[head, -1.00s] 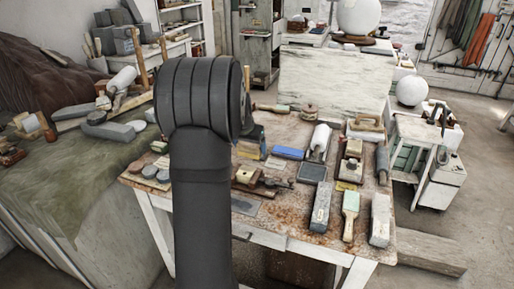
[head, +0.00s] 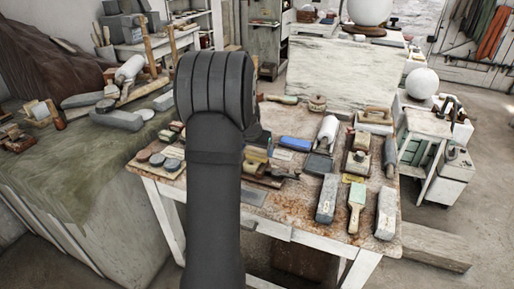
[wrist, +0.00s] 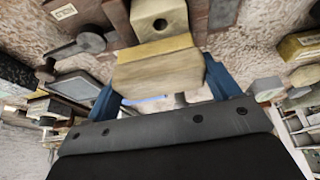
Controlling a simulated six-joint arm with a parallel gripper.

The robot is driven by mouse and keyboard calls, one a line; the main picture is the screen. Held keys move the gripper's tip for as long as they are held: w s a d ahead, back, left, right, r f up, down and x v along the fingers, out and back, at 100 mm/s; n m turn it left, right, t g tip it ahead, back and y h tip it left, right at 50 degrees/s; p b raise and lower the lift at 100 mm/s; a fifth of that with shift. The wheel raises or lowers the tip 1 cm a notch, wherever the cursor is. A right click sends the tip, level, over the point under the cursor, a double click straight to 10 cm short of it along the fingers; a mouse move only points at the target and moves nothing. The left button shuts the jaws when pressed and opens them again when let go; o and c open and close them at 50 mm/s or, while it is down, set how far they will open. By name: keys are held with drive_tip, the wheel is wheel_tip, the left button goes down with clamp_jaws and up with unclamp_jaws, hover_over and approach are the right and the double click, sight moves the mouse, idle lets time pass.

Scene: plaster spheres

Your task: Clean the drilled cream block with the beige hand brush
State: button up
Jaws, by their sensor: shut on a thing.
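The beige hand brush (wrist: 158,72) is between the blue fingers of my gripper (wrist: 161,78) in the wrist view, and the gripper is shut on it. The drilled cream block (wrist: 158,18), with a dark round hole in its face, is right beyond the brush at the top edge of the wrist view. The brush overlaps the block in that picture; I cannot tell whether they touch. In the head view my arm hides most of the gripper.
The worktable (head: 285,212) is crowded. A blue box (head: 296,144), a green and cream brush (head: 356,203) and grey stone blocks (head: 327,198) lie to the right of my arm. Round grey discs (head: 158,160) lie to its left. A marble slab (head: 335,70) stands behind.

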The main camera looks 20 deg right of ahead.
drive_tip(key=shift+f, duration=0.35)
idle(0.4)
drive_tip(key=shift+s+d, duration=0.75)
drive_tip(key=shift+d, duration=0.05)
drive_tip(key=shift+w+a, duration=1.55)
drive_tip(key=shift+a, duration=0.05)
drive_tip(key=shift+s+d, duration=1.55)
drive_tip(key=shift+d, duration=0.05)
drive_tip(key=shift+w+a, duration=1.55)
drive_tip(key=shift+a, duration=0.05)
drive_tip(key=shift+d, duration=0.1)
